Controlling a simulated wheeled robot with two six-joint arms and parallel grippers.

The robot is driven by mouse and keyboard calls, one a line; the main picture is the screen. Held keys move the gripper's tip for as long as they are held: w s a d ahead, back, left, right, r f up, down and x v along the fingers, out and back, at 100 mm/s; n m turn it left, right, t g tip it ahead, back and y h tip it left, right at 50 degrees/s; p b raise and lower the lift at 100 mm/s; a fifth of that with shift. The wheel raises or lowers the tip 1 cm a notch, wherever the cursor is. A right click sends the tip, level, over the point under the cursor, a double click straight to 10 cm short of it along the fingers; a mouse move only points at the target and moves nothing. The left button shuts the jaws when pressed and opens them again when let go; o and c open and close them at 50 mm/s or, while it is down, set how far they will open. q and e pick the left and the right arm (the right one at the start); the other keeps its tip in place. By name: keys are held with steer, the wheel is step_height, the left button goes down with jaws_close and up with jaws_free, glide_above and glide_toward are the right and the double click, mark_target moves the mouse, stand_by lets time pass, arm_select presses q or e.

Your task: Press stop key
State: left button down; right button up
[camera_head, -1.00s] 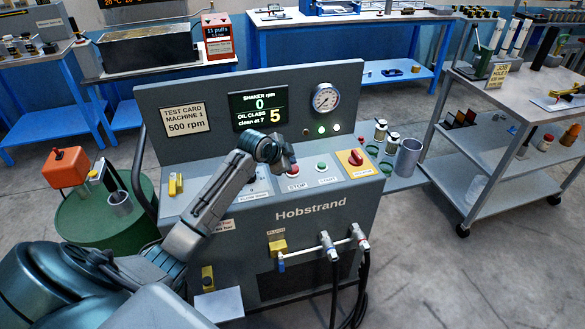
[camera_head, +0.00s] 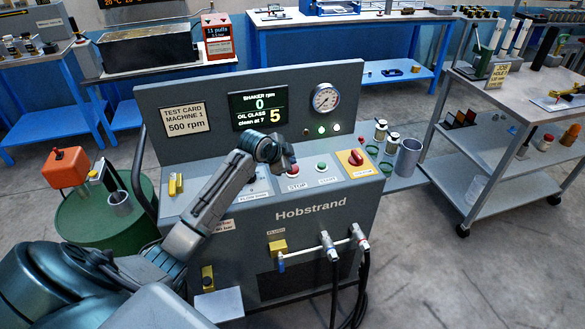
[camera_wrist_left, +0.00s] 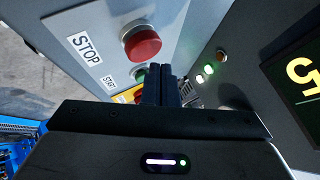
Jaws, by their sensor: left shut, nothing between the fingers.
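The red stop key (camera_head: 292,170) is on the machine's sloping panel, above its STOP label (camera_head: 296,186), partly behind my gripper in the head view. In the left wrist view the red stop key (camera_wrist_left: 142,43) is large and clear, beside its STOP label (camera_wrist_left: 84,47). My left gripper (camera_head: 290,163) is over the panel close to the key. Its shut, empty fingers (camera_wrist_left: 161,74) show beside the red key in the wrist view. I cannot tell any contact between them. My right gripper is out of view.
A green start key (camera_head: 321,167) and a red rotary switch on yellow (camera_head: 356,157) sit to the right of the stop key. The upright back panel has a display (camera_head: 258,110) reading 0 rpm and oil class 5, and a gauge (camera_head: 325,98). Jars stand further right.

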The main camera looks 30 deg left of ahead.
arm_select(q)
steer(key=shift+f, duration=0.15)
steer(key=shift+f, duration=0.3)
steer(key=shift+f, duration=0.5)
stand_by(0.7)
steer(key=shift+r, duration=0.1)
steer(key=shift+r+p, duration=0.8)
steer(key=shift+p, duration=0.05)
step_height(320, 180, up, 5)
steer(key=p, duration=0.5)
steer(key=shift+r, duration=0.1)
